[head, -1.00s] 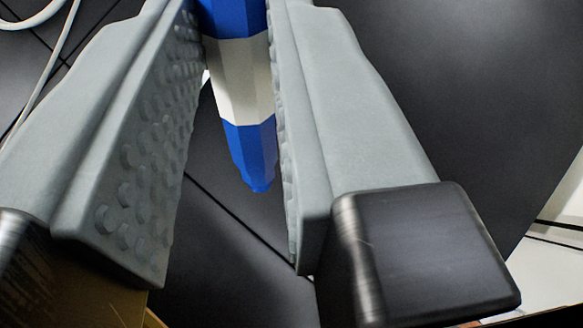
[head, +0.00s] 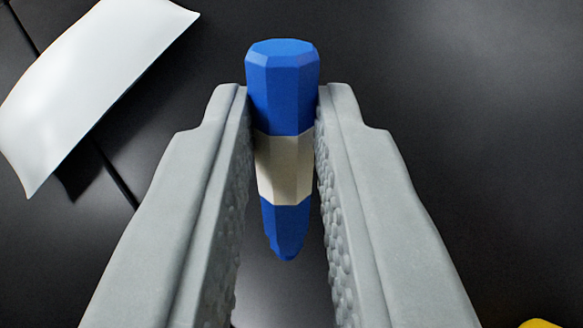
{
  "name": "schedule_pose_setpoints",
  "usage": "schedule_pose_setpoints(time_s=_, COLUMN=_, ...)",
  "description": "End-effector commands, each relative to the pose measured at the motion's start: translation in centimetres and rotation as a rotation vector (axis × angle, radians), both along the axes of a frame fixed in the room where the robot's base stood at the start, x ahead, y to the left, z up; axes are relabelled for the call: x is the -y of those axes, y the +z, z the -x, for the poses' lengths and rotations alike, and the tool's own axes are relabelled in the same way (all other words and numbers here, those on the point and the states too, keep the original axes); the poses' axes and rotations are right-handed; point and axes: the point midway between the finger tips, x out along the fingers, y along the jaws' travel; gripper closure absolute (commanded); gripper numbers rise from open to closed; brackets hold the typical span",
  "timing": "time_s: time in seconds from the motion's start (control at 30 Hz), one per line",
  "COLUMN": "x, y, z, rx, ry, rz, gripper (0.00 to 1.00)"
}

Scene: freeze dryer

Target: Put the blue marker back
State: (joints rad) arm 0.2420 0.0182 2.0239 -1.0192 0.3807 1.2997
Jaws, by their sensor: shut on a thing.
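The blue marker (head: 283,105) has a blue body with a white band around its middle and a tapered blue end. My gripper (head: 284,115) is shut on the marker, with one grey, bumpy-faced finger on each side of it. The marker's broad end is at the top of the view and its tapered end points down, toward the camera side. No holder or resting place for the marker can be made out in this view.
A white curved sheet-like piece (head: 90,85) is at the upper left, casting a shadow on the dark surface (head: 460,130). A thin seam crosses that surface at left. A bit of something yellow (head: 538,323) shows at the lower right corner. The right side looks clear.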

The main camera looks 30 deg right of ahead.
Motion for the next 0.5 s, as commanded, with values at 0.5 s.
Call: schedule_pose_setpoints(time_s=0.5, x=0.0, y=-1.9, z=0.0, rx=-0.001, ry=0.0, rz=-0.001, gripper=1.0)
